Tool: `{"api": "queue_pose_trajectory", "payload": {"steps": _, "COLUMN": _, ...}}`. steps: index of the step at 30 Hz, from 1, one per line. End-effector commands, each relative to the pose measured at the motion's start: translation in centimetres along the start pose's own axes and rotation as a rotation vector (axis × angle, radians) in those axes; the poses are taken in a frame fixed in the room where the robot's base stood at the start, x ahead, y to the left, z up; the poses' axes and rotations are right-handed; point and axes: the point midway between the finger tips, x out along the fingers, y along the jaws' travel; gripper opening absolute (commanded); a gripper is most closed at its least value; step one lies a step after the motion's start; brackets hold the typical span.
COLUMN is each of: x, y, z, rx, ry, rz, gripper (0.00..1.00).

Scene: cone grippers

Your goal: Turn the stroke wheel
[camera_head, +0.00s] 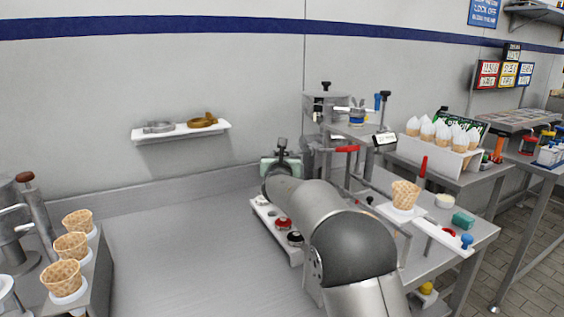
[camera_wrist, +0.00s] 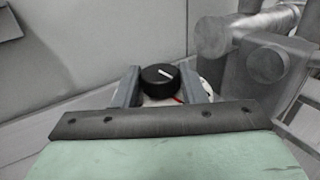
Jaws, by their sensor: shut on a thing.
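The stroke wheel looks to be the black round knob (camera_wrist: 159,78) with a white line on top, seen in the wrist view. My gripper (camera_wrist: 160,85) has one finger on each side of the knob and is shut on it. The white line points to the upper left in that view. A small red mark shows just below the knob on a pale base. In the head view my gripper (camera_head: 281,165) is at the back of the steel table, and my arm hides the knob.
A white rack (camera_head: 263,213) with red and dark round parts lies beside my arm. A steel machine (camera_head: 325,110) stands right behind my gripper. Waffle cones (camera_head: 70,246) stand at the left, and one cone (camera_head: 405,194) at the right. The table's left middle (camera_head: 180,250) is clear.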

Motion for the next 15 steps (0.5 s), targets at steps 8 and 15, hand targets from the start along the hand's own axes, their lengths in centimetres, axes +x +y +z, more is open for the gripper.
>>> {"api": "queue_pose_trajectory", "payload": {"steps": 8, "x": -0.02, "y": 0.02, "z": 0.06, "rx": 0.001, "ry": -0.001, "rz": -0.001, "gripper": 0.59}}
{"api": "queue_pose_trajectory", "payload": {"steps": 15, "x": -0.18, "y": 0.02, "z": -0.01, "rx": 0.001, "ry": 0.000, "rz": -0.001, "gripper": 0.59}}
